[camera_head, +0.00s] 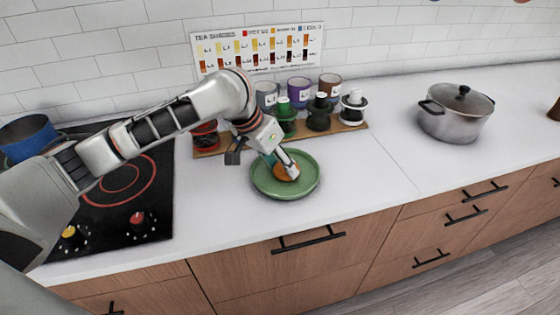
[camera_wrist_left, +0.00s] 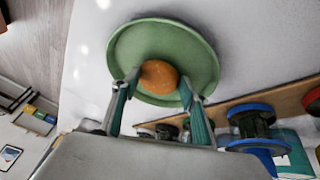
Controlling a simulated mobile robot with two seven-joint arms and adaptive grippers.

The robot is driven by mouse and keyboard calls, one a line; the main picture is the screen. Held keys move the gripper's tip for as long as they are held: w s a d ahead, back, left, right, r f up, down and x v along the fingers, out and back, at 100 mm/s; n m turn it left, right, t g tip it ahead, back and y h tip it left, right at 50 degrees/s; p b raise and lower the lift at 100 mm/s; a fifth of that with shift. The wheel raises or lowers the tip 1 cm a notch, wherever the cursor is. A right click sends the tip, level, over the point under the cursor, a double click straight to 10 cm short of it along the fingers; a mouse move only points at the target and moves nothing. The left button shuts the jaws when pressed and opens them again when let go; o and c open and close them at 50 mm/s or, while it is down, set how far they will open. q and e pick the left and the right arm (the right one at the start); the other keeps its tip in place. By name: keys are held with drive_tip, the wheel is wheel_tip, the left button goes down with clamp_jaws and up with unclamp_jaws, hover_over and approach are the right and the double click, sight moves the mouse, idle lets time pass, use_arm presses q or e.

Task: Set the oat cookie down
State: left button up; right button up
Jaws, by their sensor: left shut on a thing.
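The oat cookie (camera_head: 282,177) is a small round orange-brown piece. My left gripper (camera_head: 286,170) is shut on it, over the middle of a round green plate (camera_head: 308,184) on the white counter. In the left wrist view the cookie (camera_wrist_left: 158,74) sits between the two fingertips (camera_wrist_left: 160,86), with the plate (camera_wrist_left: 128,48) behind it. I cannot tell whether the cookie touches the plate. The gripper partly covers the cookie in the head view. My right gripper is not in view.
A wooden board (camera_head: 350,128) with several canisters and jars stands behind the plate. A black cooktop (camera_head: 125,200) with a blue pot (camera_head: 28,140) is at the left. A lidded steel pot (camera_head: 456,118) stands at the right. The counter right of the plate is clear.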

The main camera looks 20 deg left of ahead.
use_arm(q)
drive_tip(key=shift+p, duration=0.4)
drive_tip(key=o, duration=1.1)
drive_tip(key=shift+f, duration=0.15)
